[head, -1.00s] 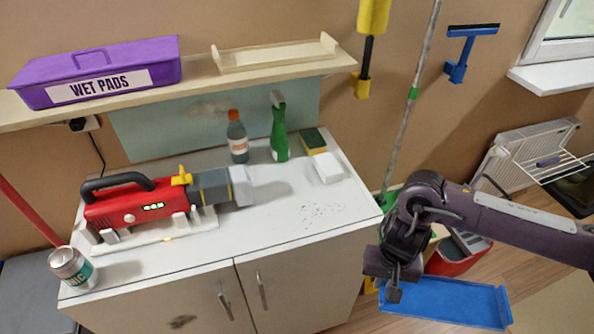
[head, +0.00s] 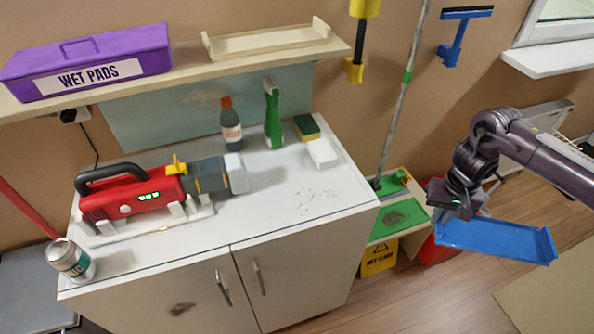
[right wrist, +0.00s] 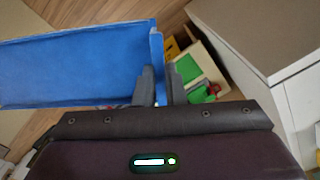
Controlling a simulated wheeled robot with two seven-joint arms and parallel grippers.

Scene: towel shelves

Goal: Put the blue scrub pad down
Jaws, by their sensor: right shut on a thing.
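My right gripper (head: 460,210) is shut on the raised end lip of a blue tray (head: 500,241), holding it in the air right of the cabinet. In the right wrist view the fingers (right wrist: 159,88) pinch that lip, and the blue tray (right wrist: 75,65) reaches out to the left. It is a flat, shallow piece with raised ends, and its top looks empty. I cannot make out a separate blue scrub pad. My left gripper is not in view.
The white cabinet top (head: 270,225) holds a red machine (head: 135,195), a can (head: 70,260), bottles, a sponge (head: 307,127) and a white block; its front right has dark specks. A low stand with a green mat (head: 398,219) and a red bucket (head: 432,252) are near the held tray.

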